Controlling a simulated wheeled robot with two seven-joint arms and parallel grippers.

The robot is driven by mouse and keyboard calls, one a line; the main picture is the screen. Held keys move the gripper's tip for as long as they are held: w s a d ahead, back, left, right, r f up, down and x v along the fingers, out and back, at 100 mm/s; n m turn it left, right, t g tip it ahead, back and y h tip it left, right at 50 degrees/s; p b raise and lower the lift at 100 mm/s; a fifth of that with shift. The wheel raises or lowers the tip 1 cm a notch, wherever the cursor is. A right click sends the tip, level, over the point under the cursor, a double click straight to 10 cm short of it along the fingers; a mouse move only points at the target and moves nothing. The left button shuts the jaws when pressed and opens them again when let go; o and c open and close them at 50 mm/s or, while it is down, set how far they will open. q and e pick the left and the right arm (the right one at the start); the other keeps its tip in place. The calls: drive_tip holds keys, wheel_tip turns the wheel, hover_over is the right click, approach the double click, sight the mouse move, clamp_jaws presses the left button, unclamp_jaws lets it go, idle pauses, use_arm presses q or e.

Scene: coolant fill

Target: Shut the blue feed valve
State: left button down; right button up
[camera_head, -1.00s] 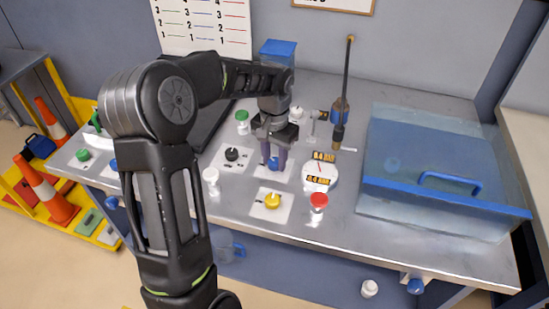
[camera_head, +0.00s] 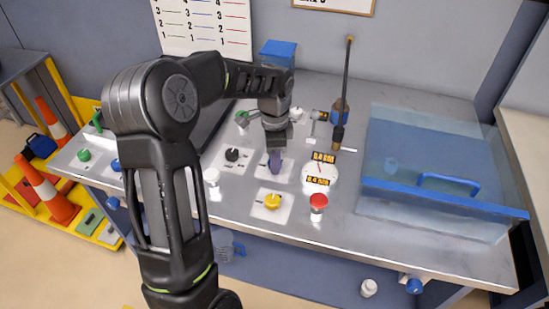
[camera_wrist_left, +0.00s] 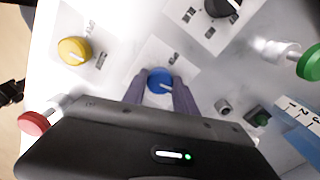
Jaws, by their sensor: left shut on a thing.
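The blue feed valve is a round blue knob (camera_wrist_left: 160,81) with a white pointer line, on a white plate with small printed labels. In the left wrist view it sits between the two purple-grey fingertips of my left gripper (camera_wrist_left: 158,92). In the head view my left gripper (camera_head: 275,163) points down over the knob's plate and hides the knob. It is shut on the knob. In the wrist view the pointer line runs toward the lower right. The label text is too small to read. My right gripper is not in view.
A yellow knob (camera_head: 272,201) and a black knob (camera_head: 232,154) are on neighbouring plates. A red-capped post (camera_head: 318,203) and a round gauge (camera_head: 320,176) stand to the right. A clear tank with a blue-handled cover (camera_head: 445,190) fills the bench's right side.

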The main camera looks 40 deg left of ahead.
use_arm(q)
drive_tip(key=shift+m, duration=0.8)
drive_tip(key=c, duration=1)
unclamp_jaws()
drive_tip(key=shift+o, duration=0.2)
drive_tip(key=shift+r+b, duration=0.35)
drive_tip(key=shift+r, duration=3.6)
